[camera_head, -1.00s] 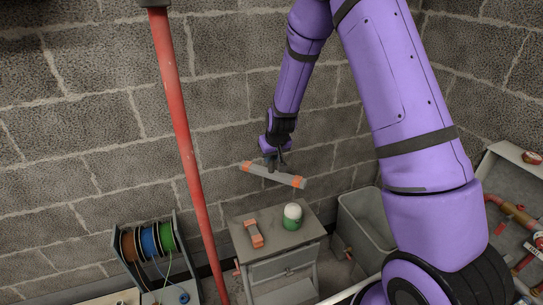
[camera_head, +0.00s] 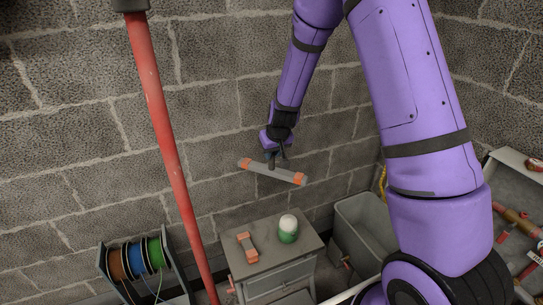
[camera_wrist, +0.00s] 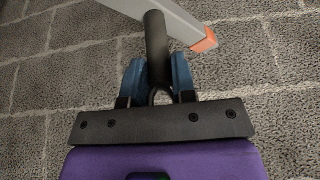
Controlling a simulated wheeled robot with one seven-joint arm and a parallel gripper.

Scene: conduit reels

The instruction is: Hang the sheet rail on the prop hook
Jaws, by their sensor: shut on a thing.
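The sheet rail is a grey bar (camera_head: 258,168) with orange ends. It hangs in the air in front of the block wall, above the small cabinet, tilted slightly down to the right. My gripper (camera_head: 272,158) is shut on a dark handle that joins the rail's middle. In the wrist view the blue fingers of my gripper (camera_wrist: 158,75) close on this dark round handle (camera_wrist: 155,40), with the grey rail (camera_wrist: 150,10) beyond it. A red prop (camera_head: 165,130) stands tilted at the left, apart from the rail. I cannot make out a hook on it.
A grey cabinet (camera_head: 272,263) below holds an orange-ended tool (camera_head: 246,247) and a green, white-topped can (camera_head: 288,230). A grey bin (camera_head: 362,238) stands to its right. A rack of cable reels (camera_head: 140,262) stands lower left. Open air lies between prop and rail.

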